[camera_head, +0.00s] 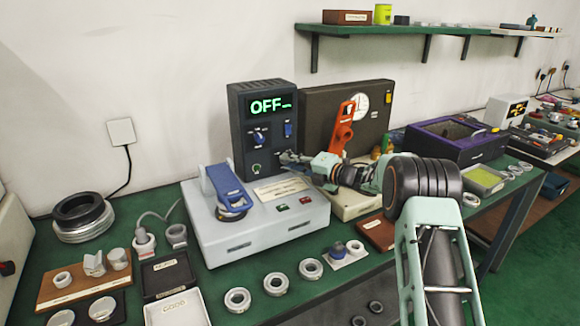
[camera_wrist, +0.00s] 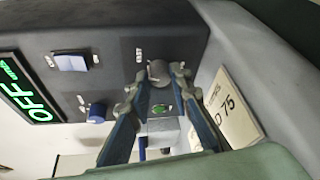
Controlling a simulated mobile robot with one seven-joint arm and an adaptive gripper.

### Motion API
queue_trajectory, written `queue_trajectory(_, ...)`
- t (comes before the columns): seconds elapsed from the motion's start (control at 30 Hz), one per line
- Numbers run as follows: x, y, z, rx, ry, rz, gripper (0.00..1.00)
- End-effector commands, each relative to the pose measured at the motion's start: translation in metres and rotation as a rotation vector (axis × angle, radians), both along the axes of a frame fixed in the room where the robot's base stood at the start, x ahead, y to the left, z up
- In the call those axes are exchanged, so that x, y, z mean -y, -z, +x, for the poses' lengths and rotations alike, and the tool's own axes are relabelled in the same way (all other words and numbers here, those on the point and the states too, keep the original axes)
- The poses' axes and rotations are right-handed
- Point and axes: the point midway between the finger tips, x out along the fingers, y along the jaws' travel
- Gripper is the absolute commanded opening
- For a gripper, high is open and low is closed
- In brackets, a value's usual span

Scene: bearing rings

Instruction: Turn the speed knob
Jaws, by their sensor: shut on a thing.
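The dark control box (camera_head: 236,118) stands at the back of the grey machine, and its display (camera_head: 270,104) reads OFF in green. My gripper (camera_head: 287,158) is at the lower right of the box's front panel. In the wrist view my gripper (camera_wrist: 159,76) has its two fingertips on either side of a small grey knob (camera_wrist: 157,69) and is shut on it. The label beside the knob is too small to read for certain. The head view does not show the knob clearly, as my fingers cover it.
A green button (camera_wrist: 160,108) and a blue knob (camera_wrist: 97,112) sit close to my fingers. A blue switch (camera_wrist: 70,62) is farther up the panel. A blue-handled clamp (camera_head: 228,190) stands on the machine base (camera_head: 240,240). An orange tool (camera_head: 343,128) stands to the right.

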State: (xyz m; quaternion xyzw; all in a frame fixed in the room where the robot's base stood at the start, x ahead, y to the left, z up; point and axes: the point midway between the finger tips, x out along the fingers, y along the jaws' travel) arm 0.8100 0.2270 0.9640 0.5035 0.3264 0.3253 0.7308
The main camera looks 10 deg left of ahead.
Motion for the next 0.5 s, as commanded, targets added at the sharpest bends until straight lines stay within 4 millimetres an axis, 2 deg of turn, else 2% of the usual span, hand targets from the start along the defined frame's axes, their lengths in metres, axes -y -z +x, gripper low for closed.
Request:
queue_trajectory(0.03, 0.0014, 0.0048, 0.0009, -0.024, 0.002, 0.036, 0.0)
queue_trajectory(0.5, 0.0018, 0.0055, 0.0011, -0.204, 0.002, 0.301, 0.0)
